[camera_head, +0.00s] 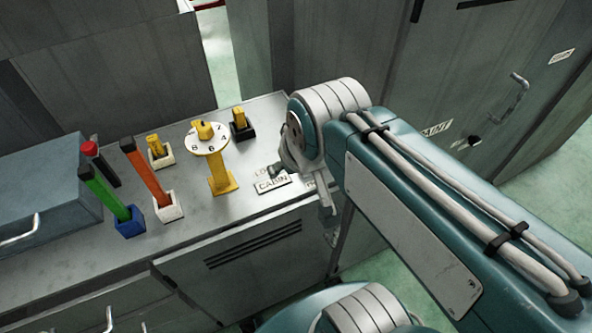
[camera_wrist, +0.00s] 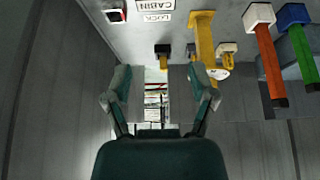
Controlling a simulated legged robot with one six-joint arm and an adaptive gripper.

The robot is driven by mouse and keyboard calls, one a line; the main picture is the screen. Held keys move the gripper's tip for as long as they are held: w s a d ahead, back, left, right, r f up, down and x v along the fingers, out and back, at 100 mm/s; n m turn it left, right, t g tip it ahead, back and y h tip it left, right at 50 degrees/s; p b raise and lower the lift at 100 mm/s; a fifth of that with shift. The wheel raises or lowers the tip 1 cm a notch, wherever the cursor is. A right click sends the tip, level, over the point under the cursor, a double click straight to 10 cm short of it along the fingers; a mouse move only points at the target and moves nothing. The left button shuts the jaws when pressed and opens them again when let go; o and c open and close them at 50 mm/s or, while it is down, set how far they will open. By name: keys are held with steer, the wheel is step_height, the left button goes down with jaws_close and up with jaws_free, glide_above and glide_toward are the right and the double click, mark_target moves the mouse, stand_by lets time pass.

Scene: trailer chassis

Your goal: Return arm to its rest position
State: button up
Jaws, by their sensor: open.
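My arm (camera_head: 420,190) is raised and stretches from the lower right over the right end of the metal counter in the head view. My gripper (camera_wrist: 160,88) is open and empty in the wrist view, its two fingers apart with nothing between them. In the head view the gripper is mostly hidden behind the arm's wrist, near the CABIN label (camera_head: 272,185). The yellow pedestal with a numbered white dial (camera_head: 207,139) stands on the counter to the left of the gripper, apart from it.
The grey counter (camera_head: 240,205) holds a green lever (camera_head: 103,192) in a blue base, an orange lever (camera_head: 145,172) in a white base, and small yellow switches (camera_head: 158,146). A blue-grey box (camera_head: 45,195) stands at left. Grey cabinets (camera_head: 480,80) rise behind the arm at right.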

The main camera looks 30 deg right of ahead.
steer(key=shift+s+f, duration=0.25)
steer(key=shift+s, duration=0.35)
steer(key=shift+s+f, duration=0.2)
steer(key=shift+s, duration=0.35)
stand_by(0.4)
